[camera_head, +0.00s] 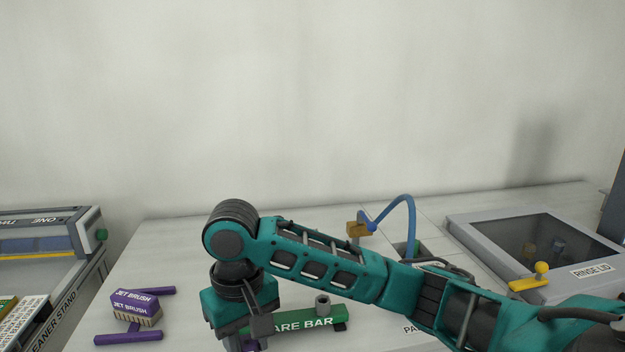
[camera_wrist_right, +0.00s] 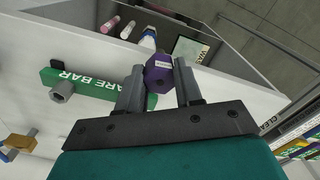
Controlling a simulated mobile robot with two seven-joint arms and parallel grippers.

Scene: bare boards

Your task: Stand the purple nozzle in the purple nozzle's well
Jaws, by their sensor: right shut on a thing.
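The purple nozzle (camera_wrist_right: 158,74) shows in the right wrist view as a hexagonal purple piece with a small label. My right gripper (camera_wrist_right: 160,84) is shut on it, with one grey finger on each side. In the head view my right arm reaches in from the right, and its gripper points down just left of the green bar. A bit of purple shows under it there, mostly hidden. I cannot make out a purple nozzle's well in either view. My left gripper is not in view.
The green spare bar (camera_head: 312,318) with a grey hexagonal piece (camera_head: 322,301) lies close to my right gripper. A jet brush (camera_head: 136,307) with purple bars is at left. A rinse lid box (camera_head: 540,253) is at right. A grey bin (camera_wrist_right: 190,20) holds several bottles.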

